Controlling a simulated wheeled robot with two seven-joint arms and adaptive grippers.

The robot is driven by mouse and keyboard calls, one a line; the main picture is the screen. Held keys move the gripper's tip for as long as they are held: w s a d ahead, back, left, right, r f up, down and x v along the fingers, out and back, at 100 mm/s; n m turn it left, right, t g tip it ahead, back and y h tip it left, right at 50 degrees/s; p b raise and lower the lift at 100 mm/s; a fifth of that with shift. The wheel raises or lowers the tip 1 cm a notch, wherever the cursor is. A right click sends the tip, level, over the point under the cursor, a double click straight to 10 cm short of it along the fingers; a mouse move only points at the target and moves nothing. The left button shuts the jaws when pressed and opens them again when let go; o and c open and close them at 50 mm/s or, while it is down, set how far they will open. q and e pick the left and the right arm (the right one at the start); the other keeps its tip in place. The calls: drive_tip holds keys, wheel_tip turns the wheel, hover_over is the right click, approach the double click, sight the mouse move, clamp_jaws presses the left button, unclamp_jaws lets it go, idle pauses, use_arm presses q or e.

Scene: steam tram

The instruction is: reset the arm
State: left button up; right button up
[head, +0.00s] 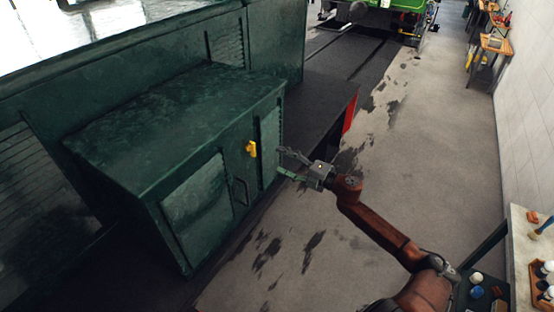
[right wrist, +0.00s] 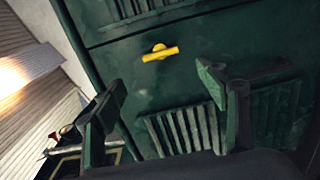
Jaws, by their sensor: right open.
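My right arm (head: 385,232), reddish brown, reaches in from the lower right in the head view. Its gripper (head: 283,162) is open and empty, just right of a dark green metal cabinet (head: 180,125). A yellow handle (head: 252,149) sits on the cabinet's front, left of the gripper and apart from it. In the right wrist view the two fingers (right wrist: 165,100) stand wide apart, with nothing between them. The yellow handle (right wrist: 160,53) shows beyond them on the green panel, above slatted vents (right wrist: 185,130). My left gripper is not in view.
A bench (head: 520,240) with small items stands at the lower right, near my right arm. A white wall (head: 525,90) runs along the right. The stained grey floor (head: 440,130) between is clear. A green vehicle (head: 400,5) stands on rails at the back.

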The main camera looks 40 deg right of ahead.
idle(0.5)
